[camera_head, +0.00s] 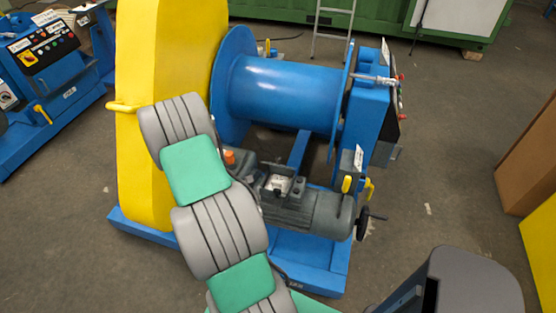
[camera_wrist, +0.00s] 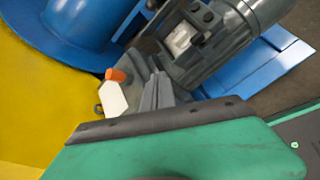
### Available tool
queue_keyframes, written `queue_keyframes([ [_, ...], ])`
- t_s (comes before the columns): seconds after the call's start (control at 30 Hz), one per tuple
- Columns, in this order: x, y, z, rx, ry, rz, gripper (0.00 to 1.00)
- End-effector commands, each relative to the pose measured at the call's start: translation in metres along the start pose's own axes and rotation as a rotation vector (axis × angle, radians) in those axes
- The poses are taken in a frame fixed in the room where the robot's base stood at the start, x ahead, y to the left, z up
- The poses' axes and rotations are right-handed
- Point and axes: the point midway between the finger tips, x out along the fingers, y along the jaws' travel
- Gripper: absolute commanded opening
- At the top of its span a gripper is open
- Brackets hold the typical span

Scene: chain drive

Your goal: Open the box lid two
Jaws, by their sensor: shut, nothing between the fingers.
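A tall yellow cover (camera_head: 160,60) with a yellow handle (camera_head: 122,106) stands at the left of the blue machine. It also fills the left of the wrist view (camera_wrist: 40,100). No lid is clearly marked as number two, and I cannot tell which part it is. A small box with a pale top (camera_head: 279,184) sits on the grey motor; it also shows in the wrist view (camera_wrist: 182,40). My gripper (camera_wrist: 157,80) is shut and empty in the wrist view, near an orange knob (camera_wrist: 118,75) and a white piece (camera_wrist: 112,98). In the head view my arm hides the gripper.
A blue drum (camera_head: 285,92) is behind the motor (camera_head: 310,210). A black handwheel (camera_head: 363,222) sticks out at the motor's right. Another blue machine with a control panel (camera_head: 42,50) stands at the far left. The grey floor (camera_head: 440,150) at the right is mostly clear.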

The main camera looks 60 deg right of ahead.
Motion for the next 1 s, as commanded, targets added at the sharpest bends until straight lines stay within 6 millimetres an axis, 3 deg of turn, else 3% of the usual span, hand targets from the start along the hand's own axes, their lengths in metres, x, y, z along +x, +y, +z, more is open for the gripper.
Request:
queue_keyframes([
  [0.03, 0.01, -0.022, 0.02, -0.142, -0.043, -0.009, 0.0],
  [0.1, 0.026, -0.045, 0.033, -0.333, -0.095, 0.0, 0.0],
  [0.27, 0.041, -0.07, 0.041, -0.554, -0.145, 0.012, 0.0],
  [0.47, 0.065, -0.07, 0.044, -0.569, -0.149, 0.013, 0.0],
  [0.83, 0.143, -0.066, 0.054, -0.565, -0.148, 0.012, 0.0],
  [0.9, 0.14, -0.054, 0.071, -0.565, -0.152, 0.016, 0.0],
  [1.0, 0.142, -0.048, 0.081, -0.567, -0.149, 0.015, 0.0],
])
